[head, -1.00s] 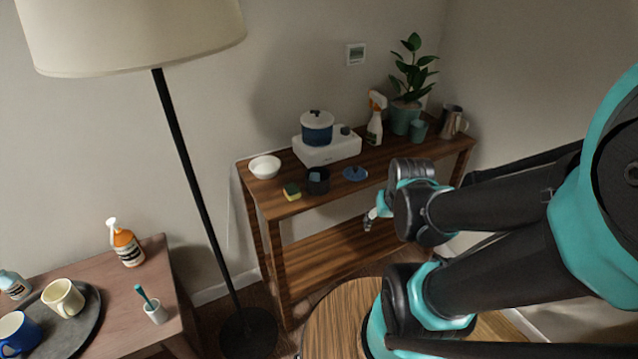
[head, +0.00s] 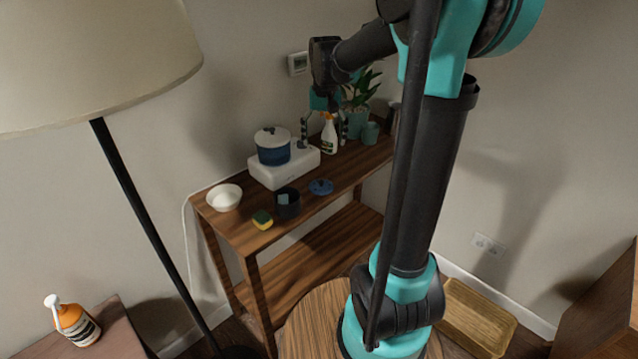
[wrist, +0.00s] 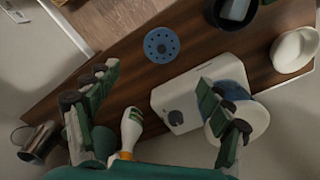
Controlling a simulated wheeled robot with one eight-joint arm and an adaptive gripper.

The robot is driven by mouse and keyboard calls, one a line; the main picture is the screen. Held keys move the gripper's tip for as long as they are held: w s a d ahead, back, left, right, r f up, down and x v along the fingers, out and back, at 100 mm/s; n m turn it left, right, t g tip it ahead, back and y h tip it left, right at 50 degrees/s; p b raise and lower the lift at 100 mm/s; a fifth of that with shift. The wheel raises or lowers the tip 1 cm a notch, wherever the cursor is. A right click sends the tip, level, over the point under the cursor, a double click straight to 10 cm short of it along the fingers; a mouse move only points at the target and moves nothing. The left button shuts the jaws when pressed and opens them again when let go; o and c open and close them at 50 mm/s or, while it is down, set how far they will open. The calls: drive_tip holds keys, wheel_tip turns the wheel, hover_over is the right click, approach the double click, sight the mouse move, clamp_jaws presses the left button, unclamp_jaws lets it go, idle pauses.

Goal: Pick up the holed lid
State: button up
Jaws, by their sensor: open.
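The holed lid (head: 321,187) is a small blue disc lying flat near the front edge of the wooden shelf table, right of a dark pot. In the wrist view the lid (wrist: 161,45) shows a ring of holes and a central knob, clear of the fingers. My gripper (head: 324,128) is open and empty, pointing down above the back of the table near the spray bottle, behind the lid. In the wrist view its two fingers (wrist: 158,90) are spread wide, with the lid beyond their tips.
A white hot plate (head: 285,169) carries a blue lidded pot (head: 272,148). A white spray bottle (head: 329,137) stands behind the lid. The open dark pot (head: 287,204), sponge (head: 262,219) and white bowl (head: 224,197) are to the left. A metal pitcher (wrist: 40,142) shows in the wrist view.

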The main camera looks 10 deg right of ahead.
drive_tip(key=w, duration=0.1)
approach(321, 181)
wheel_tip(321, 181, down, 9)
drive_tip(key=shift+w+f, duration=0.15)
drive_tip(key=shift+f, duration=0.1)
idle(0.5)
drive_tip(key=c, duration=1.2)
drive_tip(key=shift+c, duration=0.2)
